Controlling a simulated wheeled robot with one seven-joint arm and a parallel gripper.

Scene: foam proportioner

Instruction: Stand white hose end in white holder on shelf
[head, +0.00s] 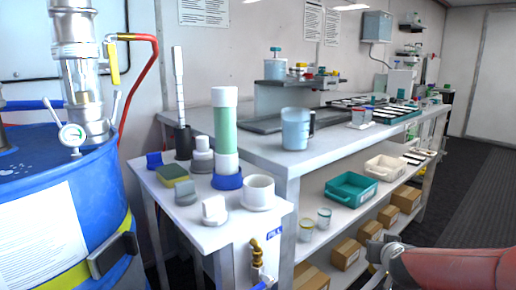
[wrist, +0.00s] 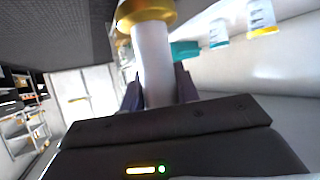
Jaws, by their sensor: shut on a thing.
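In the wrist view my gripper (wrist: 159,88) is shut on a white cylindrical piece with a brass-coloured collar, which I take for the white hose end (wrist: 153,58). Its far end past the collar is cut off by the frame. In the head view my red arm comes in at the lower right, and the hose end cannot be clearly made out there. The white holder (head: 258,193), a round open cup on a flange, stands empty at the front right of the small white shelf (head: 250,222). My gripper is to the right of it and apart from it.
A tall green-and-white tube stands in a blue holder (head: 227,181) close beside the white holder. Grey and white caps (head: 214,210), a sponge (head: 173,173) and a black holder crowd the shelf. A brass tap (head: 257,253) is on its front. The bench (head: 285,160) stands behind.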

